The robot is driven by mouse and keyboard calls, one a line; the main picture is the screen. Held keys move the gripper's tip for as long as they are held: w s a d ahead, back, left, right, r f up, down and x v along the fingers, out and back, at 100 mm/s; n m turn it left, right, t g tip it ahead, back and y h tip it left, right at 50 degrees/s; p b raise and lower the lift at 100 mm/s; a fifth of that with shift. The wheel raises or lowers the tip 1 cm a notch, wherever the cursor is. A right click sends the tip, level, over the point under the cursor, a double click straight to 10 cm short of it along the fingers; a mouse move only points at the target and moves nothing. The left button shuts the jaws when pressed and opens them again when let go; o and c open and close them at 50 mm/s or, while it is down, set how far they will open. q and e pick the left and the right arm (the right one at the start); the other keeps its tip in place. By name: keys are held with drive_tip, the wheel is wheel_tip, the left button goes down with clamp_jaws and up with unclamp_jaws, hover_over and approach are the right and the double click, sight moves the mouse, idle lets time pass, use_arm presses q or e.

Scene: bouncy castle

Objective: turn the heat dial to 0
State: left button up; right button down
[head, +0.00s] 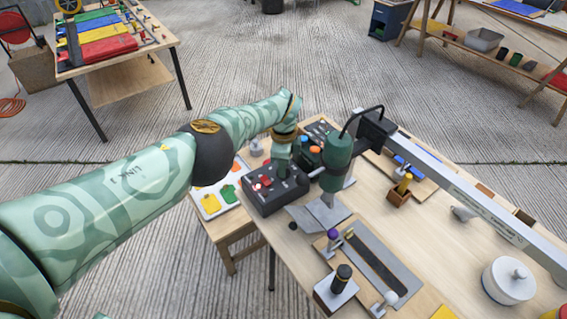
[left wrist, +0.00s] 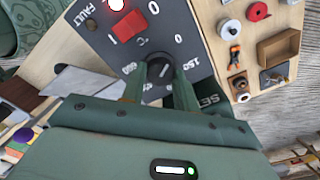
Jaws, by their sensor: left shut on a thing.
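The heat dial (left wrist: 158,68) is a dark round knob on the dark panel of the control box (left wrist: 196,28). Its printed scale shows a 0 at the upper right of the knob and 150 at its right; other numbers lie lower left, partly covered. Which mark the knob points to is too small to tell surely. My left gripper (left wrist: 158,88) is shut on the dial, one finger on each side of it. In the head view my left gripper (head: 281,169) reaches down onto the control box (head: 262,203). My right gripper is not in view.
A red rocker switch (left wrist: 128,25) and a lit red fault lamp (left wrist: 116,4) sit beside the dial. A green tool (head: 337,151) on a grey arm stands right of the box. A white tray (head: 214,205) with coloured pieces lies to its left.

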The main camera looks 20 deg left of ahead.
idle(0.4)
use_arm(q)
drive_tip(key=o, duration=1)
wheel_tip(320, 180, up, 16)
drive_tip(key=p, duration=0.9)
drive_tip(key=shift+r, duration=0.15)
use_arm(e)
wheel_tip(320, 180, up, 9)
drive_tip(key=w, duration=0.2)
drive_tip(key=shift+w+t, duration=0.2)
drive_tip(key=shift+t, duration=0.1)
